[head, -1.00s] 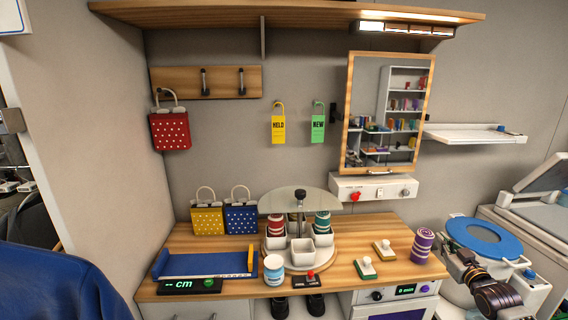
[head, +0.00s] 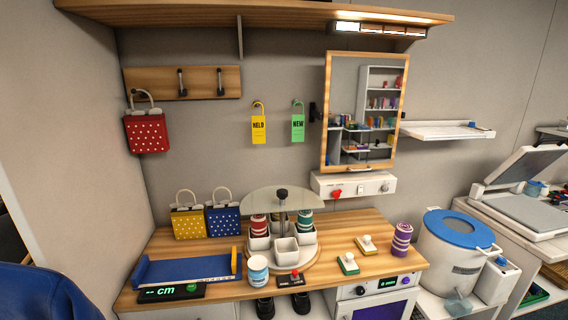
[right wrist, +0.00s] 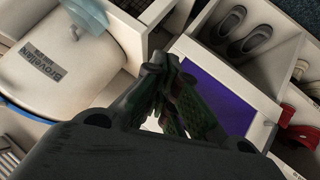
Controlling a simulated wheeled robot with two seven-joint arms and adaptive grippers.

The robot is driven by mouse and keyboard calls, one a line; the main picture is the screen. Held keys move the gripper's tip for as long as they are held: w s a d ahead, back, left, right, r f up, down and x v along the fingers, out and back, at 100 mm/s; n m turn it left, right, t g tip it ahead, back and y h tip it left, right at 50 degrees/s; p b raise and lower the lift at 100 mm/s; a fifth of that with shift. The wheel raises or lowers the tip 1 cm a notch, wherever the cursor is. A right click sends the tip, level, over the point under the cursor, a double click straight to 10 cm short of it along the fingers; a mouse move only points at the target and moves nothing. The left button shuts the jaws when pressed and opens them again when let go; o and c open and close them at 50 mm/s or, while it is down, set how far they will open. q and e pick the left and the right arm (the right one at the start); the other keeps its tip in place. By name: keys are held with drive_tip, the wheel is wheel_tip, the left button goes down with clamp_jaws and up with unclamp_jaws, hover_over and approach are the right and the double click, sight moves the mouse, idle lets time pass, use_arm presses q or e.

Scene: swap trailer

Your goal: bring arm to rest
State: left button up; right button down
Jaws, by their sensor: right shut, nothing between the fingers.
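My right gripper (right wrist: 165,85) shows in the right wrist view. Its dark fingers are closed together with nothing between them. It hangs in front of the bench's lower cabinets, between a white drum-shaped bin (right wrist: 72,50) and a purple panel (right wrist: 218,92). Neither gripper shows in the head view now. My left gripper is in no view.
The wooden bench top (head: 345,226) carries bags, cups, a blue tray and a tiered stand. The white bin with a blue lid (head: 450,268) stands to its right. An open copier-like machine (head: 525,205) is farther right. Shoes (right wrist: 250,35) sit in an open cubby.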

drive_tip(key=s+a+f+g, duration=0.2)
drive_tip(key=s+a+f, duration=0.2)
drive_tip(key=s+f, duration=0.4)
drive_tip(key=s+a+f+g+y, duration=0.1)
drive_tip(key=s+a+f+g, duration=0.15)
drive_tip(key=s+f, duration=0.55)
drive_tip(key=s+a+f+g, duration=0.1)
drive_tip(key=s+a+f, duration=0.4)
drive_tip(key=s+f, duration=0.3)
drive_tip(key=s+a+f+g+y, duration=0.1)
drive_tip(key=s+a+f, duration=0.3)
drive_tip(key=s+a, duration=0.7)
drive_tip(key=s+a+f+g+y, duration=0.2)
drive_tip(key=s+a+f, duration=0.1)
drive_tip(key=s+a, duration=0.8)
drive_tip(key=shift+a+f+n, duration=0.3)
drive_tip(key=shift+a+f, duration=0.1)
drive_tip(key=shift+a, duration=0.3)
